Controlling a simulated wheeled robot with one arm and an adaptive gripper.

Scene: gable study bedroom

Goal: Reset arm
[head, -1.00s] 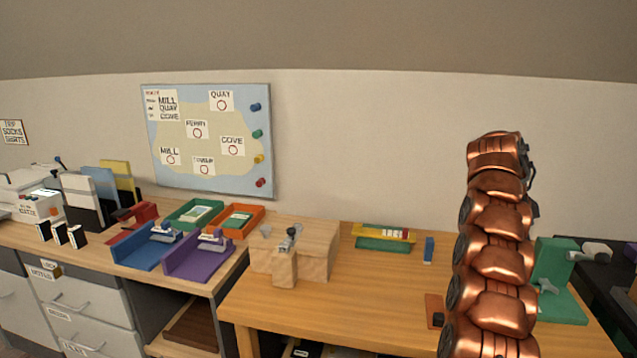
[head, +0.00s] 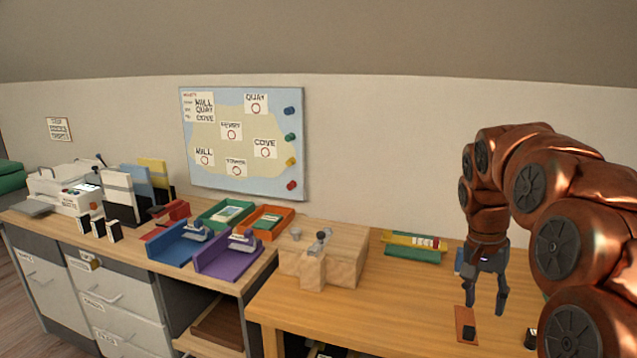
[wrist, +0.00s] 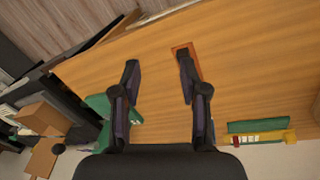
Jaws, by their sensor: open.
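My gripper (head: 487,290) hangs open and empty from my copper-coloured arm, pointing down above the right part of the wooden desk (head: 390,310). In the wrist view its two dark fingers (wrist: 158,80) stand well apart with bare desk top between them. A small orange-brown plate (head: 465,322) with a dark block on it lies on the desk beside and below the fingers. In the wrist view one fingertip overlaps this plate (wrist: 181,50); I cannot tell the height between them.
A green and yellow tray (head: 413,245) lies at the desk's back, and a wooden block box (head: 345,263) stands left of it. Blue (head: 172,252) and purple (head: 222,268) holders stand on the left counter. A map board (head: 243,180) is on the wall. The desk's middle is clear.

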